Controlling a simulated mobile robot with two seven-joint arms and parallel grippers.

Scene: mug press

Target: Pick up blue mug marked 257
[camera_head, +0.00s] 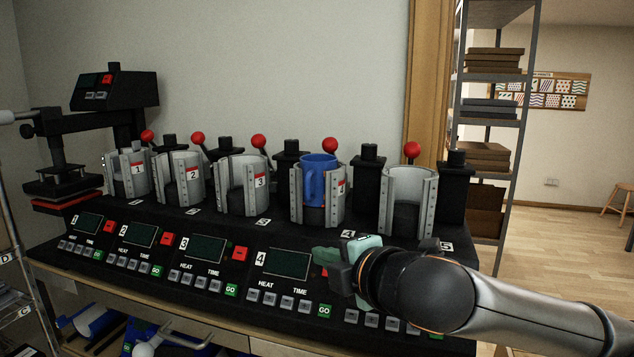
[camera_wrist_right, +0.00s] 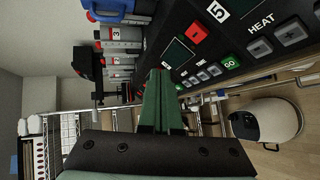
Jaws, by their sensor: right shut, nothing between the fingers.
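A blue mug (camera_head: 319,172) sits upright in the grey clamp (camera_head: 328,215) of station 4 on the black mug press, its handle facing the front. No number can be read on it. A blue object at the top edge of the right wrist view (camera_wrist_right: 115,7) looks like the same mug, partly cut off. My right gripper (camera_head: 322,256), with green fingers, is in front of the press, over the station 4 panel, below and apart from the mug. Its fingers (camera_wrist_right: 165,82) are together and empty. My left gripper is not in view.
Clamps at the other stations (camera_head: 408,195) look empty. Red-knobbed levers (camera_head: 412,149) and black posts stand behind the row. The control panel (camera_head: 205,249) with buttons slopes toward me. A heat press (camera_head: 60,160) stands left; a shelf rack (camera_head: 497,120) stands right.

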